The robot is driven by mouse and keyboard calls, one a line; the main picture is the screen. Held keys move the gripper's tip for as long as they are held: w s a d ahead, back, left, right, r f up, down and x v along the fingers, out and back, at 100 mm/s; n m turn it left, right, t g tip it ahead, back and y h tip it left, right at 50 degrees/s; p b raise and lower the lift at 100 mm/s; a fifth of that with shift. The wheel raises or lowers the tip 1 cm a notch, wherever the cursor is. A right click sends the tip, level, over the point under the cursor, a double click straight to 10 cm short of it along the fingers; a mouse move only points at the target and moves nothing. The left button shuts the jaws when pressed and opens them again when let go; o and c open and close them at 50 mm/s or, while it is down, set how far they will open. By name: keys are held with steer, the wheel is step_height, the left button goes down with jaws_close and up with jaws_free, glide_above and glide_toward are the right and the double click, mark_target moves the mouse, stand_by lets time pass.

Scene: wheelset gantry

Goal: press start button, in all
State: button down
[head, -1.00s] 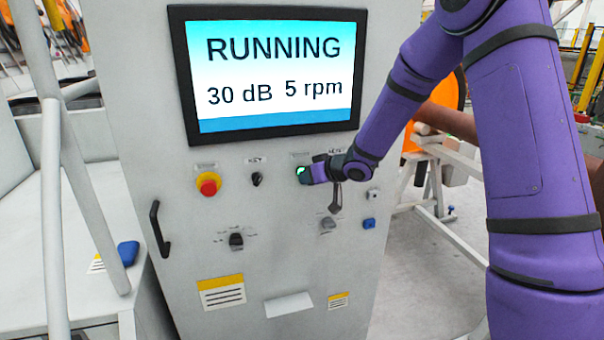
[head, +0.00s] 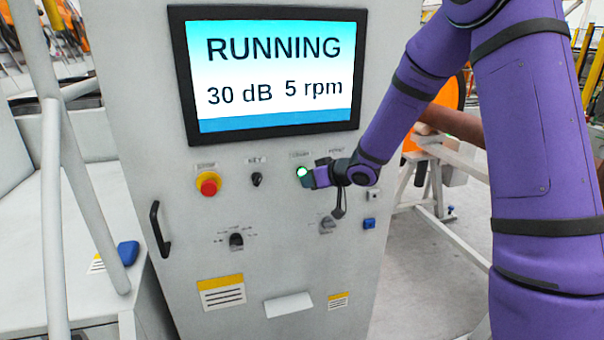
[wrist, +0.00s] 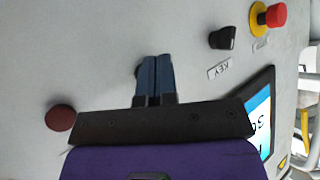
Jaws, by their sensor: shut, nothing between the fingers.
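The start button (head: 302,172) glows green on the grey control panel (head: 270,205), below the screen (head: 268,72), which reads RUNNING, 30 dB, 5 rpm. My gripper (head: 312,178) is shut and empty, its tips just right of the lit button in the head view. In the wrist view the closed blue fingers (wrist: 154,68) point at the panel and mostly cover the button; only a dark edge shows beside them. Whether the tips touch it I cannot tell.
A red emergency stop (head: 208,184) and a black key switch (head: 257,179) sit left of the button. Two knobs (head: 236,241) are lower. A dark red button (wrist: 61,118) shows in the wrist view. A handle (head: 160,229) is at the panel's left.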

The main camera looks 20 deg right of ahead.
steer(key=shift+s, duration=2.15)
